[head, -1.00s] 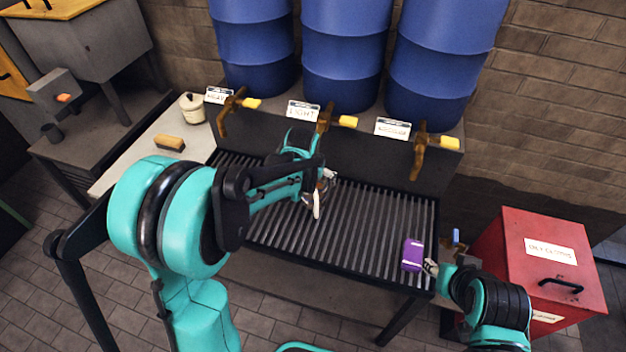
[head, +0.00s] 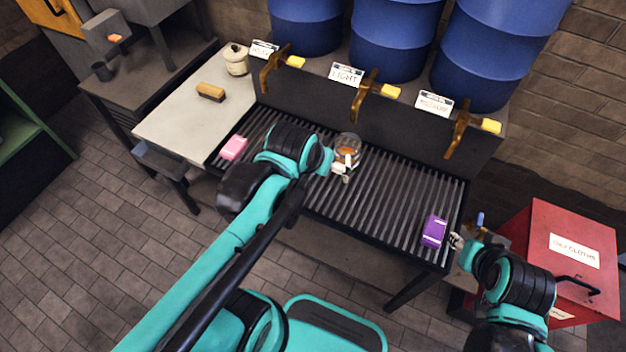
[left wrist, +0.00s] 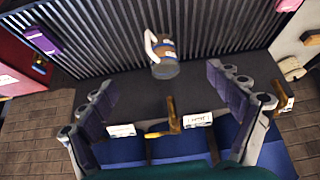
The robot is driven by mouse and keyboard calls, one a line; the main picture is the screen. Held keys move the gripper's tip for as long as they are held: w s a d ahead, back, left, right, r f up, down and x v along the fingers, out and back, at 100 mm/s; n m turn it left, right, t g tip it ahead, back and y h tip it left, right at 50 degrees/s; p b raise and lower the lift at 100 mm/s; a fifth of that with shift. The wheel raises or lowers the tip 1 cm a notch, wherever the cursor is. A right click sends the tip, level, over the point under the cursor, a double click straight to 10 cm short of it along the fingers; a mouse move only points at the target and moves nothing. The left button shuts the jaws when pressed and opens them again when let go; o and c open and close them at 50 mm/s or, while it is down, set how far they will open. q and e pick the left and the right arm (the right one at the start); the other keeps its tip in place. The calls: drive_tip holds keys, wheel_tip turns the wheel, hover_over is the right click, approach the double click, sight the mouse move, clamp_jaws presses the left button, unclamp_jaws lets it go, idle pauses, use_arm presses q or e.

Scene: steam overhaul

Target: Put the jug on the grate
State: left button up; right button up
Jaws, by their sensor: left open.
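The jug (head: 347,147) is a clear vessel with amber-brown contents and a pale handle. It appears to stand on the slatted grate (head: 395,205), near the back panel and below the middle tap. The left wrist view shows the jug (left wrist: 164,58) beyond the fingertips, with its white handle to the left. My left gripper (head: 342,170) is at the jug's near side in the head view. Its fingers (left wrist: 162,80) are spread wide with nothing between them. My right gripper (head: 457,241) is beside the purple block at the grate's right end; its jaws are too small to read.
A purple block (head: 434,231) and a pink block (head: 234,148) lie on the grate. Brass taps (head: 363,95) overhang its back edge below blue drums (head: 397,40). A brush (head: 211,92) and cream pot (head: 236,60) sit on the left counter. A red bin (head: 560,250) stands right.

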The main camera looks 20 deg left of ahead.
use_arm(q)
drive_tip(key=shift+t, duration=0.4)
drive_tip(key=s, duration=0.2)
drive_tip(key=s+f, duration=0.1)
drive_tip(key=s, duration=0.2)
drive_tip(key=shift+s+f, duration=0.1)
drive_tip(key=shift+s, duration=0.1)
